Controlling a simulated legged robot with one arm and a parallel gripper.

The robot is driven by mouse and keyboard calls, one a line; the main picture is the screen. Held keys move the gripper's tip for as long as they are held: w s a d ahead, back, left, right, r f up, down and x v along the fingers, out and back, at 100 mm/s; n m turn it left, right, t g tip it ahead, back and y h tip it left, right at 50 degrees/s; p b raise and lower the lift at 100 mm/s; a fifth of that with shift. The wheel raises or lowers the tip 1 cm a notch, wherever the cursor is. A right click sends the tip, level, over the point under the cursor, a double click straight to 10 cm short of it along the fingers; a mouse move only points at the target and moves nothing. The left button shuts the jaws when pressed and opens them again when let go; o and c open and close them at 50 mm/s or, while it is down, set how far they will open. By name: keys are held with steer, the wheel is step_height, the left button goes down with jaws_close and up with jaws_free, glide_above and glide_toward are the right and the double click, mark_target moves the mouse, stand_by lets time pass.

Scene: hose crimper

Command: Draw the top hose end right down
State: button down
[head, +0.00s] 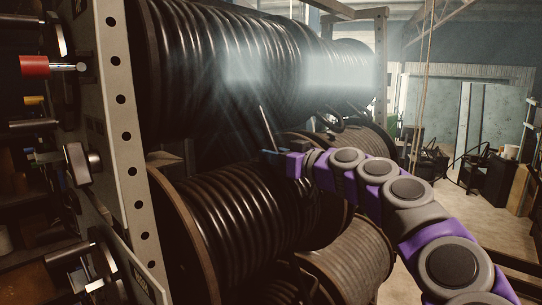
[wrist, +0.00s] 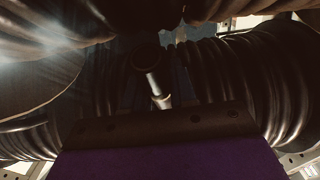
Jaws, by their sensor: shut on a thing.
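The top hose is wound in black coils on the upper reel (head: 200,70). A thin, straight hose end (head: 267,128) hangs below these coils, tilted a little, and reaches down to my gripper (head: 274,152). My gripper is shut on it, in front of the gap between the upper and lower reels. In the wrist view, the hose end (wrist: 153,84) shows as a dark tube with a pale metal part, just beyond the dark edge of my gripper (wrist: 160,122). The fingertips' grip itself is hidden there.
A lower reel of black hose (head: 240,215) stands under my gripper, with another reel (head: 350,262) to its lower right. A perforated steel upright (head: 122,120) stands left. Open floor (head: 450,205) lies to the right.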

steer(key=shift+d+r, duration=0.2)
steer(key=shift+r, duration=0.05)
steer(key=f+b, duration=0.1)
steer(key=b, duration=0.1)
steer(key=shift+d+f+b, duration=0.1)
steer(key=shift+f+b, duration=0.2)
steer(key=shift+b, duration=0.1)
steer(key=f+b, duration=0.1)
steer(key=b, duration=0.1)
steer(key=s+d+f+b, duration=0.1)
steer(key=b, duration=0.2)
steer(key=shift+d+f, duration=0.1)
steer(key=shift+f+b, duration=0.25)
steer(key=shift+b, duration=0.35)
steer(key=shift+f, duration=0.1)
